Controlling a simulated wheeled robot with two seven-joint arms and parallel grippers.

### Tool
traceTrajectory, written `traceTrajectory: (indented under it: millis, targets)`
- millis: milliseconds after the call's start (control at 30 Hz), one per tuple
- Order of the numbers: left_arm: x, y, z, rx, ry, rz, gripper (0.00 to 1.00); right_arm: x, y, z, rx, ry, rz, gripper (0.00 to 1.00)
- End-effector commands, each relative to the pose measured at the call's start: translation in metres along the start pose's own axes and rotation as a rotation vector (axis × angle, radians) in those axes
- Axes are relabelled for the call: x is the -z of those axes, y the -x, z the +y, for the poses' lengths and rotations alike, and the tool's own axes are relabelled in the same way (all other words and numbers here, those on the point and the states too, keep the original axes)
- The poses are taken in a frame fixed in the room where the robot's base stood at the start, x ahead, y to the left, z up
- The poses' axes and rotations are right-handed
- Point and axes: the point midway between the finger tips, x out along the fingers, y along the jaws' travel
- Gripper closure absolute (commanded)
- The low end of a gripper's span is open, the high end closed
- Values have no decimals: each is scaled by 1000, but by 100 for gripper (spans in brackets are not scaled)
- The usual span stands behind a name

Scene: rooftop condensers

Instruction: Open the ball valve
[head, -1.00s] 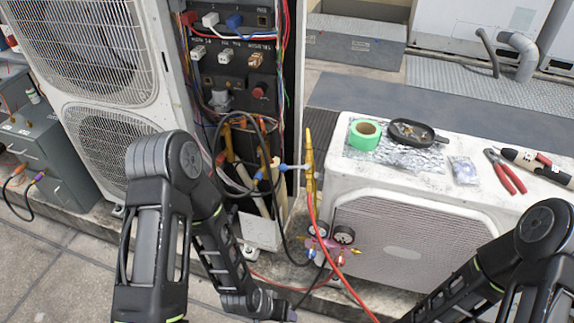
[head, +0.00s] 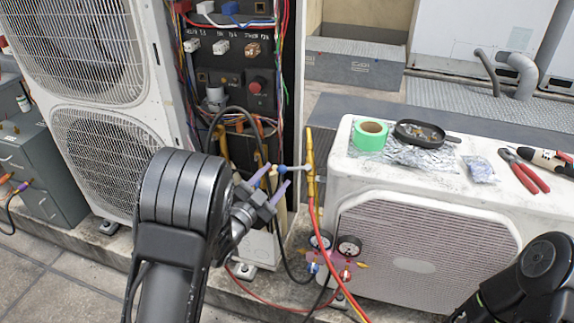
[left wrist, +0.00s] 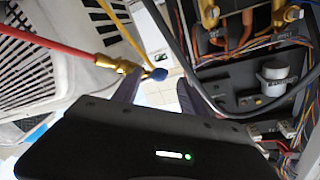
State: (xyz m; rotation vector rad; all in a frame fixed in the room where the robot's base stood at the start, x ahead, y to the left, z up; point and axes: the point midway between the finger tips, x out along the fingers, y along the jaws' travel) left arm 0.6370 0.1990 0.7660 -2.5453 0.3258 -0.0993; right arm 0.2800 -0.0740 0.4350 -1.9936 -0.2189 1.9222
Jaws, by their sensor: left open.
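The ball valve is a brass fitting (head: 311,172) with a light blue handle (head: 289,168), right of the open cabinet in the head view. In the left wrist view its brass body (left wrist: 121,66) joins a red hose, and a darker blue handle end (left wrist: 158,74) lies beyond the gap between my fingertips. My left gripper (head: 272,179) is open, with its pale purple fingers just left of the light blue handle. I cannot tell whether they touch it. The gripper shows from behind in the left wrist view (left wrist: 160,88). My right gripper is out of frame; only its arm shows at lower right.
A tall condenser (head: 115,100) and wired cabinet (head: 235,60) stand at left. A low white unit (head: 335,165) at right carries green tape (head: 369,134), a black dish (head: 425,134) and red pliers (head: 523,172). Gauges (head: 348,246) and loose hoses hang below the valve.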

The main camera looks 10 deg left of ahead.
Motion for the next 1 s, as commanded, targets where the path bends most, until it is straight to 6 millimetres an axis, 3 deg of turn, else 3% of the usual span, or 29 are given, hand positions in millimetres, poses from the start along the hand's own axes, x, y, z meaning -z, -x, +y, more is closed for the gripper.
traceTrajectory:
  millis: [500,867,1000]
  targets:
    - [-1,-67,1,-1,-1,0,50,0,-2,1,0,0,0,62]
    - [-1,-75,0,0,2,-2,50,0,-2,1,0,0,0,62]
    - [-1,-75,1,0,2,-2,60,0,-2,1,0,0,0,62]
